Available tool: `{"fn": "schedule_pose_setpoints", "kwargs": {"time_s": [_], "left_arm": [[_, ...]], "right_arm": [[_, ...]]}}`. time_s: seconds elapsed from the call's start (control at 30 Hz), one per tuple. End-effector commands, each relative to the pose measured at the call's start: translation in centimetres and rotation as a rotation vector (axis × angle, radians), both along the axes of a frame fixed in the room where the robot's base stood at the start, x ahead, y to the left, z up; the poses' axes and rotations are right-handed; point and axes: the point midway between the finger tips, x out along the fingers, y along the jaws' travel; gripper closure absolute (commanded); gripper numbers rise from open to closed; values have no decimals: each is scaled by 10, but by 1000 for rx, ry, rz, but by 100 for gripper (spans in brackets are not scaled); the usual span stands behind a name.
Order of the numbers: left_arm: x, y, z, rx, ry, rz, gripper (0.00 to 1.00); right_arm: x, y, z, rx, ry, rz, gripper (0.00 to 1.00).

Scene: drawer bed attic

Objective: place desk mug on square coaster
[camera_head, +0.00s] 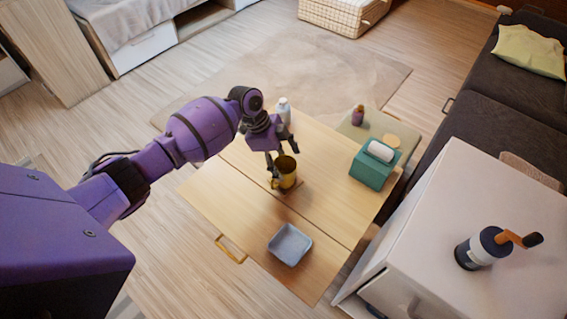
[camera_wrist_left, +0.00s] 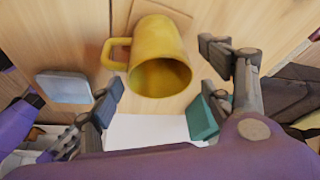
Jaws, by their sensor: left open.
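The yellow desk mug (camera_head: 287,174) is on or just above the light wooden table. It also shows in the left wrist view (camera_wrist_left: 155,50), its open mouth toward the camera and its handle to the left. My left gripper (camera_head: 281,164) is open, with its fingers around the mug; in the left wrist view (camera_wrist_left: 160,88) they are spread on either side of it. The square coaster (camera_head: 295,188) is a thin tan piece partly hidden by the mug; its edge shows behind the mug in the left wrist view (camera_wrist_left: 160,11). I cannot tell whether mug and coaster touch.
A blue-grey tray (camera_head: 290,245) lies at the table's front. A green tissue box (camera_head: 372,170) stands at the right, a white bottle (camera_head: 284,109) at the back. A white cabinet (camera_head: 470,200) with a dark grinder (camera_head: 482,249) bounds the right side. The table's left part is clear.

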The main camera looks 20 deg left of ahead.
Motion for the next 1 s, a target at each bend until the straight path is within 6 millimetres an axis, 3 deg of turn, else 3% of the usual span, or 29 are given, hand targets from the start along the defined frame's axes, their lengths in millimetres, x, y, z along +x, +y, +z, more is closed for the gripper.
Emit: {"fn": "schedule_pose_setpoints", "kwargs": {"time_s": [0.3, 0.5, 0.7, 1.0], "left_arm": [[-1, 27, 62, 2, -4, 0, 27], [-3, 38, 92, 2, 0, -1, 27], [-4, 43, 103, 1, 0, -1, 27], [-4, 43, 102, 1, 0, 1, 27]], "right_arm": [[6, 0, 6, 0, -14, 2, 60], [9, 1, 7, 1, -18, 3, 60], [9, 1, 6, 1, -17, 4, 60], [8, 1, 6, 1, -16, 4, 60]]}}
